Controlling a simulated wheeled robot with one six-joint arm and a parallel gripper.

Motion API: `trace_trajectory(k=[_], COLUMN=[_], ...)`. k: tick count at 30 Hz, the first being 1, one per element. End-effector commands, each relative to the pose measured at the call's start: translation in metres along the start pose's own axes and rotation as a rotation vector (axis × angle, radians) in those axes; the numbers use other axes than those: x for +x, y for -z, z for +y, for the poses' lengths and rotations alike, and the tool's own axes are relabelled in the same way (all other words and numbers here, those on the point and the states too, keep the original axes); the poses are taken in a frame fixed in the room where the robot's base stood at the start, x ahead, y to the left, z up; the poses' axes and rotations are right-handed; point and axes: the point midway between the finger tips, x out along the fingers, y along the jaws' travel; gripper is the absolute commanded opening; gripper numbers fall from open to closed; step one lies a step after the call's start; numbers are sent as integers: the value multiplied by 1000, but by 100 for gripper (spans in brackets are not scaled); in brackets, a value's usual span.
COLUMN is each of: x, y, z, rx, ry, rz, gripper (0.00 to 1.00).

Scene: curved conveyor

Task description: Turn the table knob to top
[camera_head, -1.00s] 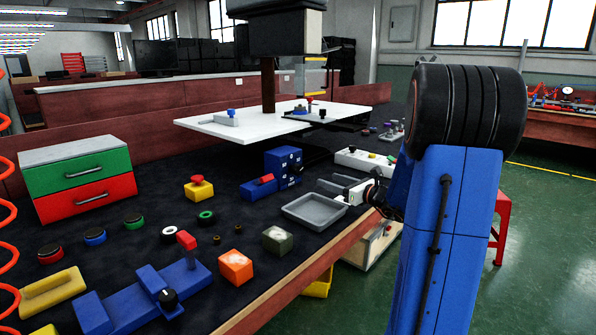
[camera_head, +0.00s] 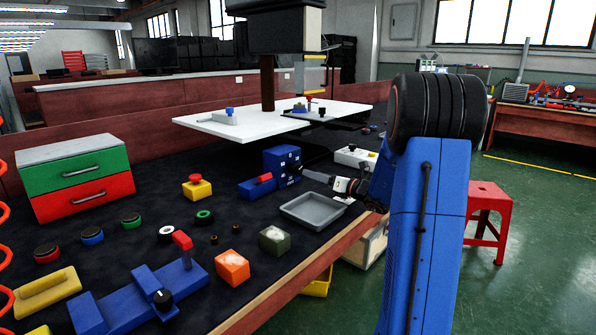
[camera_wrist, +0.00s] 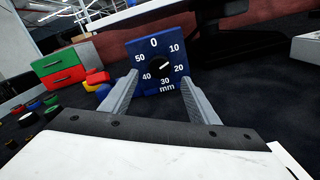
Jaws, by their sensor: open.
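A blue block with a dial marked 0 to 50 mm (camera_wrist: 176,49) stands upright ahead in the wrist view. The black knob (camera_wrist: 157,67) sits at the dial's centre; its white mark points right and slightly up, between 10 and 20. The 0 is at the top. My gripper (camera_wrist: 159,79) is open and empty, its fingers either side of the dial's lower part in that view, apart from the knob.
A grey tray (camera_head: 310,224) lies just in front of my gripper. A blue fixture with a red handle and another black knob (camera_head: 163,299) is at the front left. A white raised board (camera_head: 250,130) stands behind. A white control box (camera_head: 352,156) is to the right.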

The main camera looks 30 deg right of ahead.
Motion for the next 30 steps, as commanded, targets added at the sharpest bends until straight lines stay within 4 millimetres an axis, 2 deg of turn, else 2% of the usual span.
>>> trace_trajectory(k=[9, 15, 21, 29, 30], x=[56, 81, 91, 91, 91], y=[1, 0, 0, 0, 0], z=[0, 0, 0, 0, 0], rx=[0, -1, 0, 0, 0], ry=[-2, -1, 0, 1, 1], rz=[1, 1, 0, 0, 0], gripper=[55, 55, 55, 55, 48])
